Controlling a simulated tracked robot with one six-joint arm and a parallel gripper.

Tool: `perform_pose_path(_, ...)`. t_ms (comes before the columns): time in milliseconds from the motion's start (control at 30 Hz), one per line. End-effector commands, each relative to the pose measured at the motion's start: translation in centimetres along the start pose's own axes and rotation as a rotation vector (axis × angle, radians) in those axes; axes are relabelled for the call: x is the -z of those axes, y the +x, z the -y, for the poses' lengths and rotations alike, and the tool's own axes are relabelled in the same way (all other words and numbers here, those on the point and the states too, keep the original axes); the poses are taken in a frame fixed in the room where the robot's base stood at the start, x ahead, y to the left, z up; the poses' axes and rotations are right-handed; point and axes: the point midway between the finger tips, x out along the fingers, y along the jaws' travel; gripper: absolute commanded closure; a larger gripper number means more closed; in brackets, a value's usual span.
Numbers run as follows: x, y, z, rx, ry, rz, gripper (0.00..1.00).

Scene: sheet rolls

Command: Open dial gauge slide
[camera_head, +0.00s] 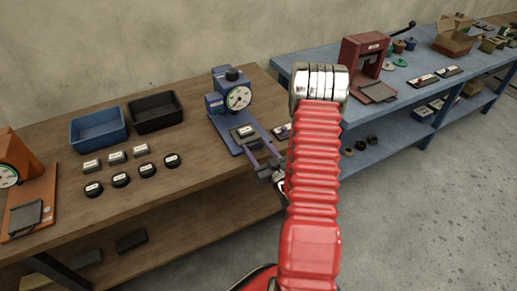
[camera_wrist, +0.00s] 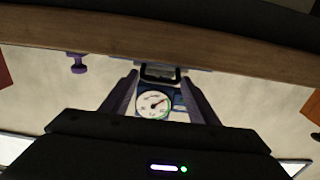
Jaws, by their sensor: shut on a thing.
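The dial gauge (camera_head: 237,97) is a blue stand with a round white dial, on the brown bench near its front edge. A grey labelled block (camera_head: 243,131) sits below the dial on the slide. The front of the slide reaches the bench edge. My gripper (camera_head: 268,168) is there, partly hidden behind my red arm. In the wrist view, the dark slide handle (camera_wrist: 160,73) lies between my fingertips, which are shut on it. The white dial (camera_wrist: 153,105) shows beyond, between the fingers. How far the slide is out is hard to tell.
A blue bin (camera_head: 98,128) and a black bin (camera_head: 155,111) stand left of the gauge, with several grey blocks and black round pieces before them. An orange gauge (camera_head: 25,190) stands far left. A blue bench (camera_head: 400,80) with a red press (camera_head: 365,55) is at right.

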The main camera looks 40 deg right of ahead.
Motion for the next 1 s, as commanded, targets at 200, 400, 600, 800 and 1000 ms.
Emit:
perform_pose_path(200, 0.0, 0.0, -0.1, -0.001, 0.0, 0.001, 0.4)
perform_pose_path(400, 0.0, -0.1, -0.1, -0.002, 0.0, 0.0, 0.28)
perform_pose_path(600, 0.0, -0.1, -0.2, -0.003, 0.0, 0.0, 0.28)
perform_pose_path(800, -0.1, -1.0, -0.3, -0.005, 0.0, 0.002, 0.28)
perform_pose_path(1000, -0.1, -3.6, -0.3, -0.007, 0.001, 0.003, 0.28)
